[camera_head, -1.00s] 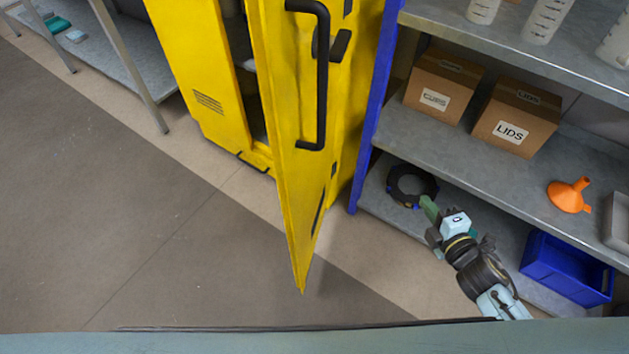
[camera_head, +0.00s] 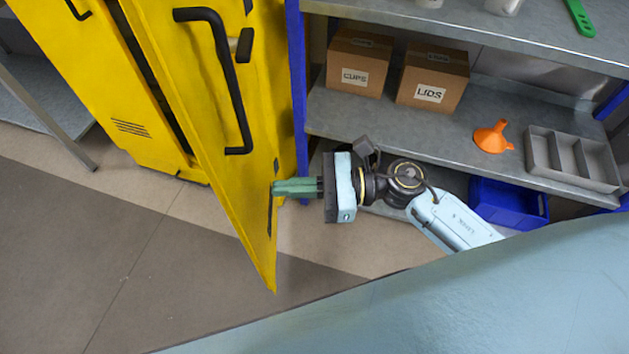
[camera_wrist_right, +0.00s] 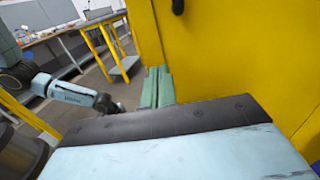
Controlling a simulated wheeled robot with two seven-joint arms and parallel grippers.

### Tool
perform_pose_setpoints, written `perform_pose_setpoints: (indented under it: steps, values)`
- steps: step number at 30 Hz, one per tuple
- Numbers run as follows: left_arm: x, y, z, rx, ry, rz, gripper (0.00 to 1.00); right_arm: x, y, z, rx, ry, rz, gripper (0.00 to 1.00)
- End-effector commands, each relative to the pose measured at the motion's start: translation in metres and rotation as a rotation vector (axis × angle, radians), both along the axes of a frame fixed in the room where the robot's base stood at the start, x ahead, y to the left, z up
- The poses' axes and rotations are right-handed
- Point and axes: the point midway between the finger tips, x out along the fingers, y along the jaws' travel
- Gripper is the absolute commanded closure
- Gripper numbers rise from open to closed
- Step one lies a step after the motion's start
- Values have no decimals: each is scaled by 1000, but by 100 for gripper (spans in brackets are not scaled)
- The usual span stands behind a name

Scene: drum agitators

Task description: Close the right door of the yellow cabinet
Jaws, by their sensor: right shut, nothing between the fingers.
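The yellow cabinet (camera_head: 75,75) stands at the upper left in the head view. Its right door (camera_head: 215,165) stands open, swung out toward me, with a dark gap along its far side. The door carries a long black handle (camera_head: 235,100). My right gripper (camera_head: 276,188) is shut and empty. Its green fingertips are at the right-hand face of the door, low down near the free edge, and look touching or nearly so. In the right wrist view the shut fingers (camera_wrist_right: 157,87) point toward the yellow panel (camera_wrist_right: 225,55).
A grey shelf rack (camera_head: 350,125) with a blue post stands right of the door, close behind my right arm. It holds a cups box (camera_head: 355,62), a lids box (camera_head: 432,78), an orange funnel (camera_head: 492,137), a grey tray (camera_head: 570,160) and a blue bin (camera_head: 508,202). Floor left of the door is clear.

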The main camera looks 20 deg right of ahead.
Motion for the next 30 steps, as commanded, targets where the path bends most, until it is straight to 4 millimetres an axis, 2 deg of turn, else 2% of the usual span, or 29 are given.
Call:
perform_pose_setpoints:
  steps: [1,6,12,30]
  values:
    - [-4,0,-1,1,7,0,100,4,12,2,5,-2,0,100]
    - [-10,0,-5,0,12,-2,100,13,41,1,4,0,-1,100]
    - [-11,0,-6,-1,13,-3,100,18,61,0,2,3,-1,100]
    - [-7,0,-6,-1,9,-2,100,21,71,0,1,2,-4,100]
